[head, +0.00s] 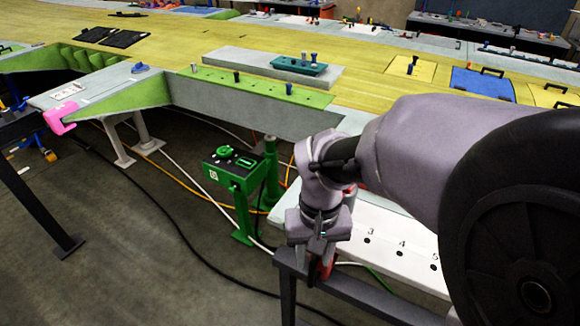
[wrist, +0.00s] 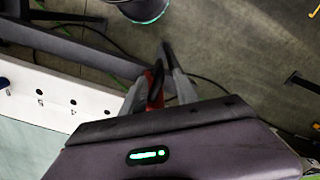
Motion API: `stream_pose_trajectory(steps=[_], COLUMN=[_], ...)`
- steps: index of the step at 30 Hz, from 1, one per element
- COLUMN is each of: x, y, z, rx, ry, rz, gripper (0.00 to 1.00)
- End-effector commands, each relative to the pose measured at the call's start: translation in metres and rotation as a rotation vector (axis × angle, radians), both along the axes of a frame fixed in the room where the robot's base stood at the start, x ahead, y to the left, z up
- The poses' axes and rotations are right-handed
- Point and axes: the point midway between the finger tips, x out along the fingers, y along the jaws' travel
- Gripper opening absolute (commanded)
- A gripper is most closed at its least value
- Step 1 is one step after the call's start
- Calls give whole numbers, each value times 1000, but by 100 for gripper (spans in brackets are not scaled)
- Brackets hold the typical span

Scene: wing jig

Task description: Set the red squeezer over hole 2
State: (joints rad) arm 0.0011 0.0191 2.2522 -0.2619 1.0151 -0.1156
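The red squeezer (wrist: 152,88) is between the fingers of my gripper (wrist: 157,84) in the wrist view, with a dark part beside the red. In the head view my gripper (head: 318,258) points down, and a bit of red shows at its tip near the dark rail. The white board (head: 385,219) carries a row of holes; numbers 3, 4 and 5 are readable. Hole 2 is not visible in the head view, where my arm covers that end. In the wrist view the board (wrist: 22,80) lies to the left of the squeezer; its hole numbers are not clearly legible.
A dark grey rail (head: 350,288) runs along the board's front edge. A green control stand (head: 235,170) stands behind and left of my gripper. The yellow wing surface (head: 150,45) lies beyond. Cables cross the floor; open floor lies to the left.

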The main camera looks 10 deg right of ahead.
Motion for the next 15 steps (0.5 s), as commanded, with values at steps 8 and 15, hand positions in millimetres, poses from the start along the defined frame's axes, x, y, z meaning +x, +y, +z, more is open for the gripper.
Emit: stream_pose_trajectory(steps=[8,15], x=[1,0], y=[0,0], z=[78,111], rx=[-1,0], ry=[-4,0], rz=[1,0], gripper=[36,36])
